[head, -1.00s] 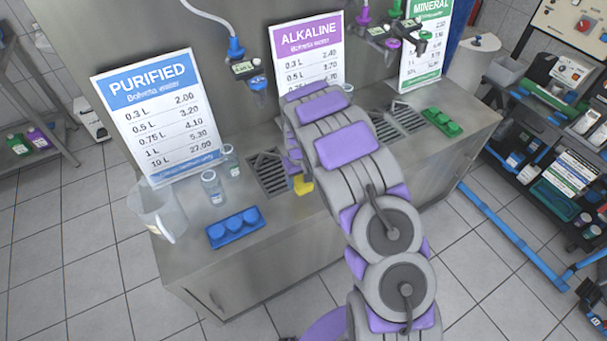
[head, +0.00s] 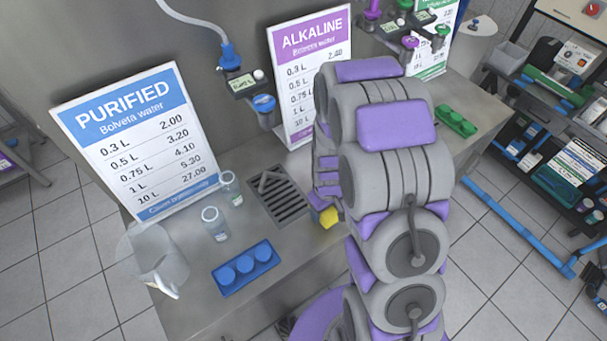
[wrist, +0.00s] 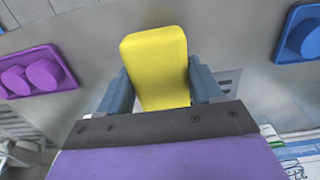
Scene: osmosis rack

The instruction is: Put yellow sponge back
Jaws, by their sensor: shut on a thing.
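The yellow sponge (wrist: 155,62) is a rounded block standing out between the blue-grey fingers of my gripper (wrist: 158,85) in the wrist view. My gripper is shut on it. In the head view the sponge (head: 328,218) shows as a small yellow patch at the end of my arm, over the steel counter (head: 195,285). My arm hides most of the gripper there. I cannot tell whether the sponge touches the counter.
A blue tray (head: 245,268), two small glass jars (head: 215,224) and a clear pitcher (head: 158,262) stand left of my gripper. A drain grate (head: 278,199) is close by. A purple tray (wrist: 40,73) shows in the wrist view. A green tray (head: 456,121) sits at the right.

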